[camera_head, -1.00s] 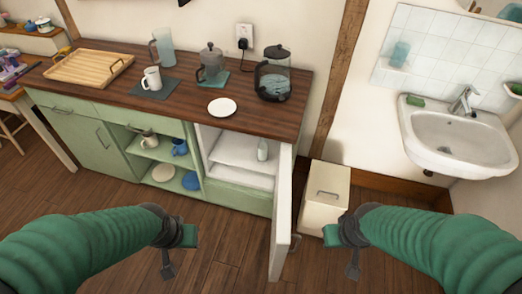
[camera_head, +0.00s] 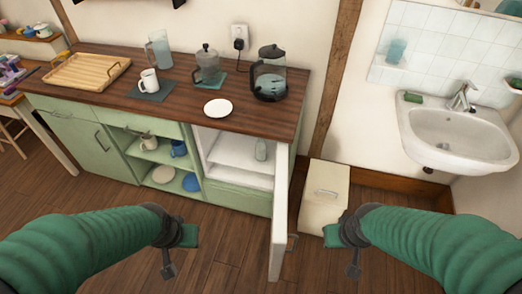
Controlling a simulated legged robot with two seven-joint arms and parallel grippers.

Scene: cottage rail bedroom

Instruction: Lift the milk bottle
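The milk bottle (camera_head: 261,150) is a small, pale, clear bottle. It stands upright on a white shelf inside the open compartment (camera_head: 225,167) at the right end of the green cabinet. Its door (camera_head: 279,215) stands open towards me. My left gripper (camera_head: 180,250) is in front of the cabinet, left of the door and well short of the bottle. My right gripper (camera_head: 343,250) is right of the door, in front of the cream bin. Both appear empty; their finger gaps cannot be made out.
The wooden counter (camera_head: 185,100) holds a tray (camera_head: 86,71), a white mug (camera_head: 149,81), a white plate (camera_head: 217,108), a jug (camera_head: 160,48), a French press (camera_head: 207,66) and a kettle (camera_head: 270,75). A cream bin (camera_head: 325,200) and a sink (camera_head: 455,135) are at right.

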